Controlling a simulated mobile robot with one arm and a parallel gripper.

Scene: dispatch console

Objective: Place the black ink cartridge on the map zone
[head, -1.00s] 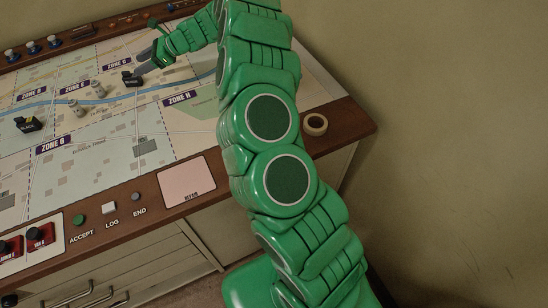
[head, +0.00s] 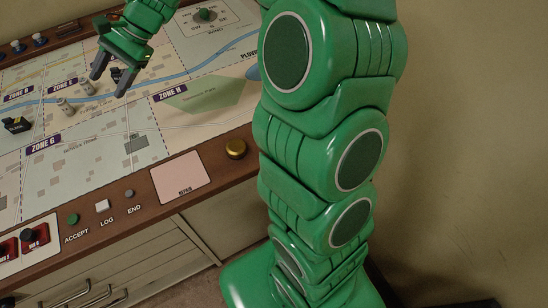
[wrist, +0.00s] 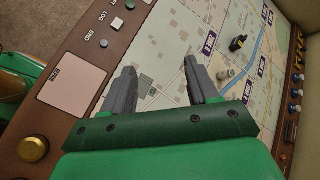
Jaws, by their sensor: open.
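A black ink cartridge (head: 15,125), its label seeming to read BLACK, rests on the map's left part. A dark cartridge with a yellow mark also shows in the wrist view (wrist: 238,43), and looks like the same one. In the wrist view, nothing shows between the fingers (wrist: 158,65). The map (head: 85,160) has dashed zone borders and purple zone labels.
Along the wooden front edge are buttons, a pink pad (head: 181,179) and a brass knob (head: 236,149). A green knob (head: 205,14) is at the back. The map's front part is clear.

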